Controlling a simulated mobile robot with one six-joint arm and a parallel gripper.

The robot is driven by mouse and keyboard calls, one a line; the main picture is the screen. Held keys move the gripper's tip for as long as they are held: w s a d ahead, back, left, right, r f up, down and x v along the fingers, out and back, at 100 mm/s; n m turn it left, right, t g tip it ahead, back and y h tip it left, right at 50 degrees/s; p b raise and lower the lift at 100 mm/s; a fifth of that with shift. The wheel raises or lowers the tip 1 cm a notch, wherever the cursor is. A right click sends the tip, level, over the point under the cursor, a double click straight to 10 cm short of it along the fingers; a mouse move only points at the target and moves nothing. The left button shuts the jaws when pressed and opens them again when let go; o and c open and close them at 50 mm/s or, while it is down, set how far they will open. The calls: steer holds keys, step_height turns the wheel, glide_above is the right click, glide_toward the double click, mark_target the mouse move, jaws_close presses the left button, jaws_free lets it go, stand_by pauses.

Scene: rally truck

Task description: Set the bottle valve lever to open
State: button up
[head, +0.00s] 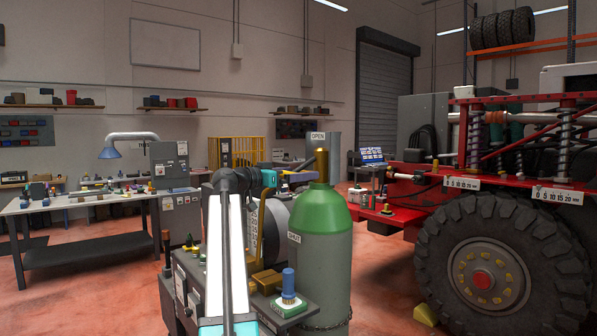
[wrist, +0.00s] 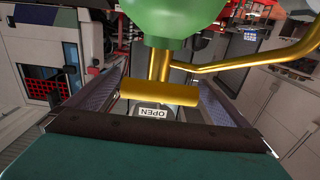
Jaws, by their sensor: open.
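The gas bottle (head: 314,255) has a green shoulder and a brass valve (head: 321,165) on top. An OPEN label (head: 318,136) stands above the valve, and a SHUT label (head: 294,238) is lower, left of the bottle's neck. In the wrist view the green bottle (wrist: 180,18) is at the top, with a brass stem and crossbar (wrist: 155,93) below it. Contact cannot be told.
A bent brass pipe (wrist: 250,65) runs right from the stem in the wrist view. A cart panel with a blue knob (head: 289,285) stands before the bottle. A red truck with a large tyre (head: 485,270) is on the right. A workbench (head: 85,203) stands left.

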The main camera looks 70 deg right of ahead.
steer(key=shift+s+d, duration=0.35)
steer(key=shift+d, duration=0.25)
